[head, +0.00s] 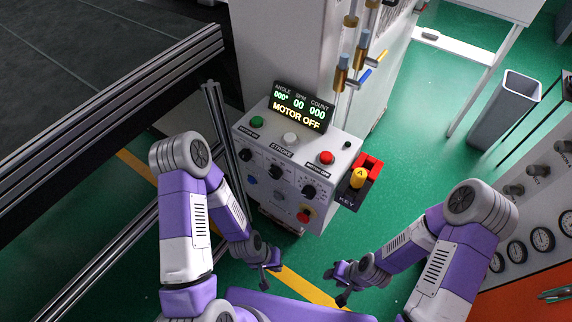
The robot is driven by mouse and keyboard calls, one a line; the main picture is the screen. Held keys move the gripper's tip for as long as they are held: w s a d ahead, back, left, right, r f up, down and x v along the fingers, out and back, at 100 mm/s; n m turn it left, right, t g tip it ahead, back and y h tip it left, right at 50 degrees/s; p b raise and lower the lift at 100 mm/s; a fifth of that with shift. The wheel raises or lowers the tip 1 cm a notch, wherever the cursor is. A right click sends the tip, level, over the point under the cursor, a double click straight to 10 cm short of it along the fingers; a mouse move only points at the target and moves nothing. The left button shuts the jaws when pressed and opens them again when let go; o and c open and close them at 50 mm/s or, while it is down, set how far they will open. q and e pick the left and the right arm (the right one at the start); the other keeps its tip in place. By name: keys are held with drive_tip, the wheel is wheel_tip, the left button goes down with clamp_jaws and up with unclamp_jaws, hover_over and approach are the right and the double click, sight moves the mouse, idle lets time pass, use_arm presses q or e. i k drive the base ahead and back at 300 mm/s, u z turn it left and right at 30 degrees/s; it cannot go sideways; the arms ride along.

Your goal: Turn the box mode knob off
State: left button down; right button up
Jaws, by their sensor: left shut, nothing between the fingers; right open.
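The control box (262,175) stands ahead of me, with a black display (300,107) reading MOTOR OFF on top. Its sloped front carries several black knobs (309,191), (276,171), (246,155); their labels are too small to read, so I cannot tell which is the mode knob or where it points. My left gripper (268,277) is shut and empty, low in front of the box and below its panel. My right gripper (337,286) is open and empty, low to the right of the box. Neither gripper touches a knob.
Dark rails (110,100) run at left; a gauge panel (535,215) stands right.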

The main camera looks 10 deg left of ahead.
sight(245, 155)
drive_tip(key=u, duration=0.45)
drive_tip(key=k, duration=0.55)
drive_tip(key=u, duration=0.95)
drive_tip(key=i, duration=0.9)
drive_tip(key=u, duration=0.1)
